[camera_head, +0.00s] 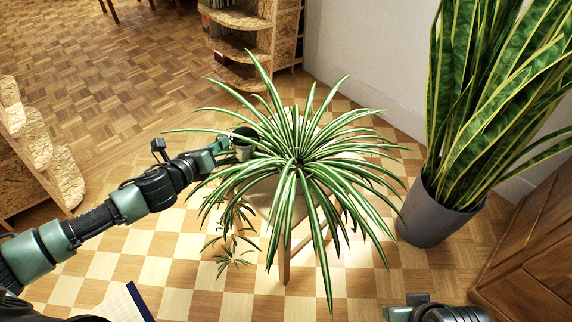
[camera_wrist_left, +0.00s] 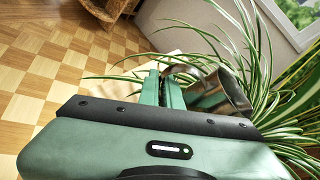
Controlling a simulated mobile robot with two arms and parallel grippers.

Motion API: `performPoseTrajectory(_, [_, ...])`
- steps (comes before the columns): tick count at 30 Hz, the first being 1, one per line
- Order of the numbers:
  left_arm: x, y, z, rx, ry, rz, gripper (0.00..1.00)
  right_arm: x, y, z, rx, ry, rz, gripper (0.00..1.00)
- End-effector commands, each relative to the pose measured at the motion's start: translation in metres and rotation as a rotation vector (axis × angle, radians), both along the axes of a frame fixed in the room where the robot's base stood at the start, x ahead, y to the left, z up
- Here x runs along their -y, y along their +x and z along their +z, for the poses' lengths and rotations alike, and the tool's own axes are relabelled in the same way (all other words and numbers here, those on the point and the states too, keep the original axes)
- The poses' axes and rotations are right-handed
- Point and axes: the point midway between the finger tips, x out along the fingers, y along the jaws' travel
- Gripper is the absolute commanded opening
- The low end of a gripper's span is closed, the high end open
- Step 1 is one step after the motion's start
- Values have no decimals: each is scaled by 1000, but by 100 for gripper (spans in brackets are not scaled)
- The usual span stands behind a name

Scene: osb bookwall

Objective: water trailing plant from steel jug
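The trailing plant (camera_head: 300,160) is a spider plant with long green-and-white striped leaves, standing on a wooden stool (camera_head: 286,262).
A tall snake plant in a grey pot (camera_head: 432,214) stands at the right by the wall. A wooden cabinet (camera_head: 530,262) is at the lower right. Chipboard shelves (camera_head: 240,20) stand at the back and left (camera_head: 40,150). The chequered floor at left is mostly clear.

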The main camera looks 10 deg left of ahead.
Motion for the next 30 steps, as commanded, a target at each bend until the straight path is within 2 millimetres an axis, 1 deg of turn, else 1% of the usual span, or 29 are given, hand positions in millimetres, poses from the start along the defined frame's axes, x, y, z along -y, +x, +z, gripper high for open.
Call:
performPoseTrajectory(1, [2, 1, -3, 0, -19, 0, 0, 0, 0, -4, 0, 0, 0, 36])
performPoseTrajectory(7, [4, 3, -5, -5, -57, -1, 0, 0, 0, -5, 0, 0, 0, 36])
performPoseTrajectory(30, [4, 3, -5, -5, -56, -1, 0, 0, 0, -5, 0, 0, 0, 36])
